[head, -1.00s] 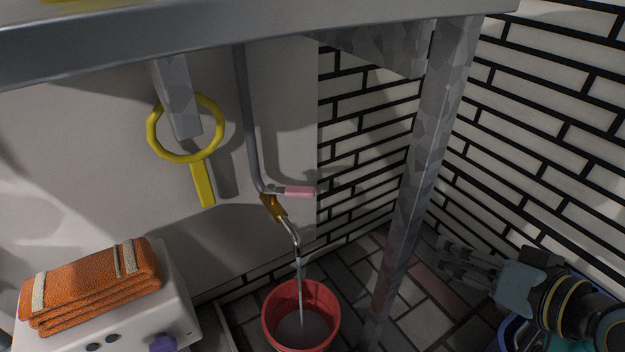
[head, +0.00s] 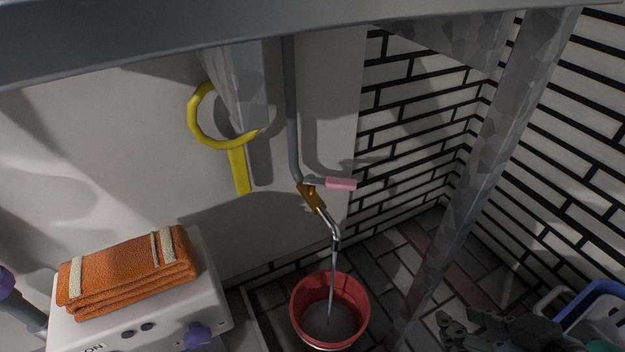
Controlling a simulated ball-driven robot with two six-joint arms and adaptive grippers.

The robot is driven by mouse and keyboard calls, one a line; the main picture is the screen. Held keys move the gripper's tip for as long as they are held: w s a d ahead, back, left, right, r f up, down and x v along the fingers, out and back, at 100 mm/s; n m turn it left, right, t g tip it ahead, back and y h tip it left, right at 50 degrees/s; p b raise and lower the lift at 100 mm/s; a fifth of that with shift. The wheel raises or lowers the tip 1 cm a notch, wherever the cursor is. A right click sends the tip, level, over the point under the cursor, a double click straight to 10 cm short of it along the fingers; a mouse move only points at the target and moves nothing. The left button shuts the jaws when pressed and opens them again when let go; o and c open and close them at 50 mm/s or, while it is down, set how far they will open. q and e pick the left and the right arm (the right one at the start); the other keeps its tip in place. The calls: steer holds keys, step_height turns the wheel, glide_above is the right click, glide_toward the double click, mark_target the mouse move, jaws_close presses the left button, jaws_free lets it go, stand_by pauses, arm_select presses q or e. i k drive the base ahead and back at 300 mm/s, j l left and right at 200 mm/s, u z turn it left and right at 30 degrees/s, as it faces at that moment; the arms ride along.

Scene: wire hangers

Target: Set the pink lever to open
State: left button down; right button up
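The pink lever (head: 341,184) sticks out sideways to the right from a brass valve (head: 312,197) at the foot of a grey pipe (head: 291,110). A spout (head: 334,233) hangs below the valve, and a thin stream runs from it into a red bucket (head: 330,312) on the floor. My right gripper (head: 452,326) is low at the lower right, well below and to the right of the lever, with nothing seen between its fingers. Its fingers look apart, and part of it is cut off by the bottom edge. My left gripper is not in view.
A metal table edge (head: 200,40) runs overhead, and its leg (head: 475,170) stands between the lever and my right gripper. A yellow ring handle (head: 192,115) hangs left of the pipe. Orange folded towels (head: 130,272) lie on a white box (head: 215,315). A blue-rimmed basket (head: 590,295) is at right.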

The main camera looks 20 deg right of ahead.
mark_target(331, 182)
steer(key=k+j+u, duration=0.15)
steer(key=k+j, duration=0.2)
steer(key=k+j+u, duration=0.1)
steer(key=k+j, duration=0.25)
steer(key=j, duration=0.2)
